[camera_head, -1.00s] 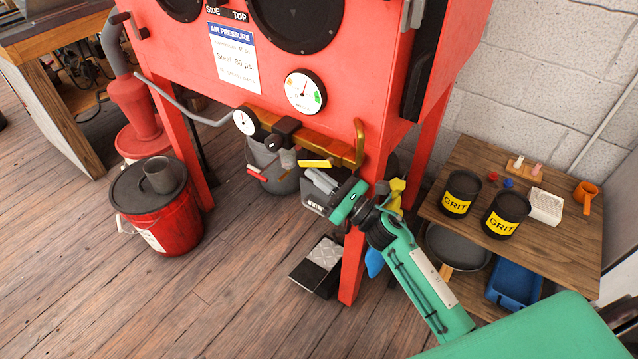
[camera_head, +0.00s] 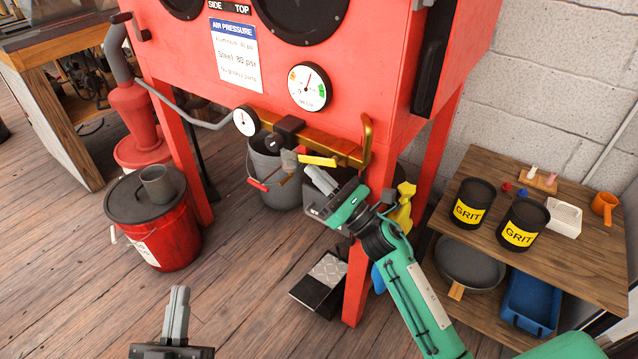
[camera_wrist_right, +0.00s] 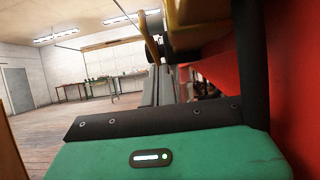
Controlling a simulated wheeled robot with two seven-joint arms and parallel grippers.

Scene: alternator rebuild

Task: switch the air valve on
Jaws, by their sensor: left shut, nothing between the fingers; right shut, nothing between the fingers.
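The air valve's yellow lever (camera_head: 317,160) sticks out sideways from the brass pipe (camera_head: 345,148) on the front of the red blasting cabinet (camera_head: 385,60). A grey fitting and a black regulator block (camera_head: 287,130) sit left of it. My right gripper (camera_head: 312,171) is shut and empty, its fingertips just below the lever; I cannot tell whether they touch it. Its fingers (camera_wrist_right: 158,84) also show in the right wrist view, below the brass pipework (camera_wrist_right: 190,14). My left gripper (camera_head: 179,292) is shut and empty at the bottom left, over the floor, away from the valve.
A small gauge (camera_head: 245,121) and a larger gauge (camera_head: 309,87) are on the cabinet front. A grey bucket (camera_head: 275,185) stands below the pipe. A red lidded bucket (camera_head: 160,235) stands left. A shelf (camera_head: 570,245) with grit cans (camera_head: 473,203) is at right.

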